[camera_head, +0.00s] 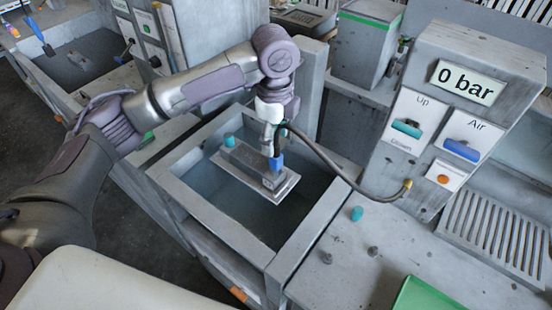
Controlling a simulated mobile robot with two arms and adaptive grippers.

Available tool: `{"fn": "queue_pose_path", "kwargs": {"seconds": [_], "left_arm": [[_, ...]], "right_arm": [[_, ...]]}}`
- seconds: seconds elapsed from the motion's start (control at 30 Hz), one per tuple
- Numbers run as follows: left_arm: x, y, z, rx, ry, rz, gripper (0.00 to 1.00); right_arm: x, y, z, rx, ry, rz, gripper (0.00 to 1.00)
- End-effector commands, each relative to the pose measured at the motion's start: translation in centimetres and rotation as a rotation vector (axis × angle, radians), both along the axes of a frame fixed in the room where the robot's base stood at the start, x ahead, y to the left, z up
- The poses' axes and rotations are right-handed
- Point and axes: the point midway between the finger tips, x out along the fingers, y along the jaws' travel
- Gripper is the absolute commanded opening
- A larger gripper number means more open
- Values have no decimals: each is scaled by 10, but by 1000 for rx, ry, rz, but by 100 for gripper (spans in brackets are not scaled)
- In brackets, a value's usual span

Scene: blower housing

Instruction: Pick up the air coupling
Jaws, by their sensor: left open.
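The air coupling appears to be the small blue piece (276,161) at the free end of the black hose (325,160). It stands upright on the grey metal housing (240,160) in the basin. My left gripper (272,122) points down directly above the coupling, close around the hose end. It is open; whether its fingers touch the coupling is too small to tell. The hose curves right to a brass fitting (405,188) on the panel. A teal plug (229,140) sits at the housing's left end. My right gripper is not in view.
The basin's raised grey rim (222,238) surrounds the housing. The control panel (470,70) at right reads 0 bar and carries a teal Up/Down switch (407,128) and a blue Air switch (461,150). A teal plug (357,213) and a green tray (425,295) are on the right worktop.

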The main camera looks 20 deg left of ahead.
Motion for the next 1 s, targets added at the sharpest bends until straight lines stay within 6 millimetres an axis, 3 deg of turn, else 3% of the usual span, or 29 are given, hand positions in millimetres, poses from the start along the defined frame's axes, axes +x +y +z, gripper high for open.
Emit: {"fn": "queue_pose_path", "kwargs": {"seconds": [0.17, 0.43, 0.6, 0.87, 1.0], "left_arm": [[0, 0, -17, -1, 0, -1, 60], [-6, -1, -45, 1, 3, -1, 60], [-6, -1, -67, 1, 0, 0, 60], [-6, -2, -71, 0, -2, -1, 60], [-5, -2, -71, 0, -2, -1, 38]], "right_arm": [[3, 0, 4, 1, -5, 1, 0], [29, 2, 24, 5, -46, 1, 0], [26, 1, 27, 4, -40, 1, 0], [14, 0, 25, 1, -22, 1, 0], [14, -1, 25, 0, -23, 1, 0]]}}
